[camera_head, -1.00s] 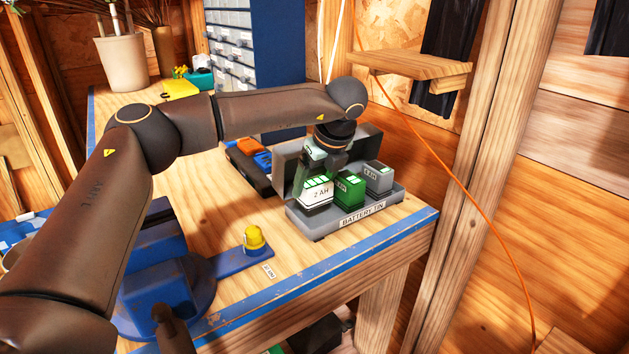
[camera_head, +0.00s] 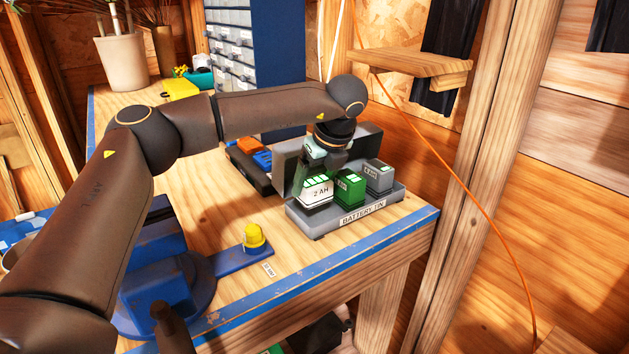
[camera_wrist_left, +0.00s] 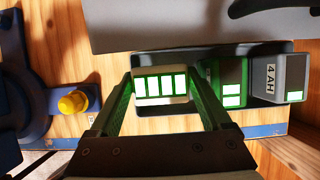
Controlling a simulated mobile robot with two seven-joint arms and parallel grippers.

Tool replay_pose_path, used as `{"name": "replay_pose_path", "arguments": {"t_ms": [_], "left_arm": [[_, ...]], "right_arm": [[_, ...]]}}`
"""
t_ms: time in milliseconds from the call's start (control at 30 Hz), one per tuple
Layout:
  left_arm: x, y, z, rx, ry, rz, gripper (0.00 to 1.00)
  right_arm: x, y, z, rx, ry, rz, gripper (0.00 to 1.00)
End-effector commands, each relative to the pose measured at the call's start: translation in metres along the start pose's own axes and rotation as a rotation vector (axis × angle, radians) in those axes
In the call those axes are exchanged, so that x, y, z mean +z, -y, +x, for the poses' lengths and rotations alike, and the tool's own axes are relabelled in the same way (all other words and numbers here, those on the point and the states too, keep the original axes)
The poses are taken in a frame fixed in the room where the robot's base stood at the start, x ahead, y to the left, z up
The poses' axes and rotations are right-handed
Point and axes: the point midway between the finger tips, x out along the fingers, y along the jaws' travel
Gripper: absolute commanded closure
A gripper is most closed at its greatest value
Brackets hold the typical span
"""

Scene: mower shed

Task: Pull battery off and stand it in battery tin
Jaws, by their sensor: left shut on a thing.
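The white 2 AH battery (camera_head: 317,194) is upright at the left end of the grey battery tin (camera_head: 362,214). My left gripper (camera_head: 312,173) is shut on it from above. In the left wrist view the fingers lie on either side of the battery (camera_wrist_left: 162,86), whose lit green bars face the camera. I cannot tell whether its base touches the tin floor. A green battery (camera_head: 349,187) and a grey 4 AH battery (camera_head: 377,175) stand to its right in the tin. My right gripper is not in view.
A blue mount with a yellow knob (camera_head: 254,237) is at the bench front, left of the tin. A dark tray with orange and blue items (camera_head: 252,160) lies behind left. A blue drawer cabinet (camera_head: 270,60) stands behind. The bench's front edge is close to the tin.

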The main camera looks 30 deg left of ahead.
Motion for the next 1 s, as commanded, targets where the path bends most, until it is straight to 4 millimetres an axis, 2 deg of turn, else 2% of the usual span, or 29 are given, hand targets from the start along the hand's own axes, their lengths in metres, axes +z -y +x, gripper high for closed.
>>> {"name": "replay_pose_path", "arguments": {"t_ms": [167, 1000], "left_arm": [[0.000, 0.000, 0.001, -0.002, 0.000, -0.001, 0.95], [-0.013, 0.001, 0.029, -0.002, 0.000, 0.000, 0.95]], "right_arm": [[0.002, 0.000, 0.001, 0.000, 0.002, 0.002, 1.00], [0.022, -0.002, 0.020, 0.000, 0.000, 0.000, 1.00]]}}
